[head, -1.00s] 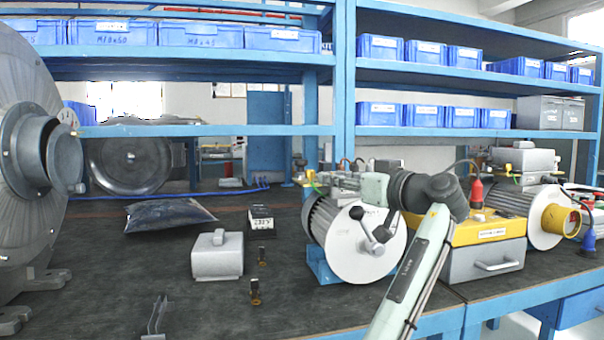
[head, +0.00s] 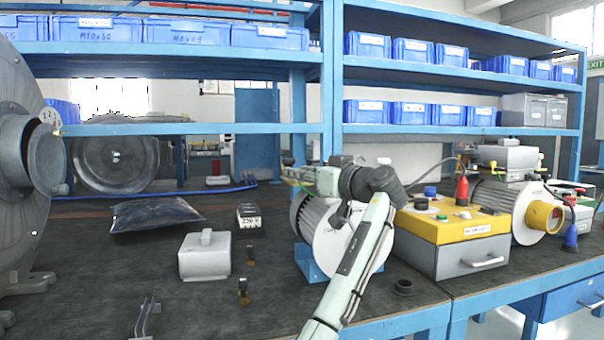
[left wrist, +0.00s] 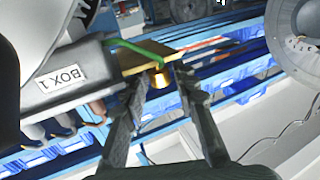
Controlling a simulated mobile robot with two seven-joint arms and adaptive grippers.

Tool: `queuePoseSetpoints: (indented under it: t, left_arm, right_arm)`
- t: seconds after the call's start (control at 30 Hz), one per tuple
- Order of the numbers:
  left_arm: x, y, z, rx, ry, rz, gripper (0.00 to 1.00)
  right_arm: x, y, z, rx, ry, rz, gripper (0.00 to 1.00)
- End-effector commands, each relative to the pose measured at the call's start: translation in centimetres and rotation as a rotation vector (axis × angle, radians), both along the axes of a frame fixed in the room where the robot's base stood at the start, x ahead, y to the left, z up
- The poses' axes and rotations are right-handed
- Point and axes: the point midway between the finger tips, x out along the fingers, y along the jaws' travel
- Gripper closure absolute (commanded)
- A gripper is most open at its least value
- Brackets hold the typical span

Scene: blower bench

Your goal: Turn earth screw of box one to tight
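In the left wrist view, box one (left wrist: 45,75) is a dark grey box with a "BOX 1" label. A green wire (left wrist: 130,47) runs from it to a brass plate, where the brass earth screw (left wrist: 160,78) sticks out. My left gripper (left wrist: 165,92) is open, with one finger on each side of the screw. I cannot tell whether either finger touches it. In the head view, my left gripper (head: 298,174) is small, above the motor with the white disc (head: 325,243). Box one and the screw are not clear there. My right gripper is not in view.
A yellow-topped grey case (head: 462,243) and a second motor (head: 500,205) stand to the right. A grey block with a handle (head: 204,258), small brass parts (head: 243,291) and a dark bag (head: 155,214) lie left on the bench. The front middle of the bench is largely clear.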

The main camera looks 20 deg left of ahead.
Motion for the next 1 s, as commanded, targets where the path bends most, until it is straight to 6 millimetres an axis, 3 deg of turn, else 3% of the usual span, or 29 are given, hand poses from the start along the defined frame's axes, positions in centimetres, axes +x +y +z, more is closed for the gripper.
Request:
queuePoseSetpoints:
  t: [0.03,0.23,0.63,0.9,1.0]
  left_arm:
    - [0.0,0.0,0.0,0.000,0.000,0.000,0.76]
    - [0.0,0.0,0.0,0.000,0.000,0.000,1.00]
    - [-0.1,0.1,-0.1,-0.001,0.000,-0.050,1.00]
    - [-0.4,0.3,-0.1,-0.003,-0.003,-0.224,1.00]
    - [-0.5,0.4,0.0,-0.003,-0.002,-0.294,1.00]
  right_arm:
    - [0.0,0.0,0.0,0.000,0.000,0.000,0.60]
    - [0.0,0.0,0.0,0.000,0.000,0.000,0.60]
    - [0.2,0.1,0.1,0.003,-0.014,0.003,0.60]
    - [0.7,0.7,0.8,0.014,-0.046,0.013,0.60]
    - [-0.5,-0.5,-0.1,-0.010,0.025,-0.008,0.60]
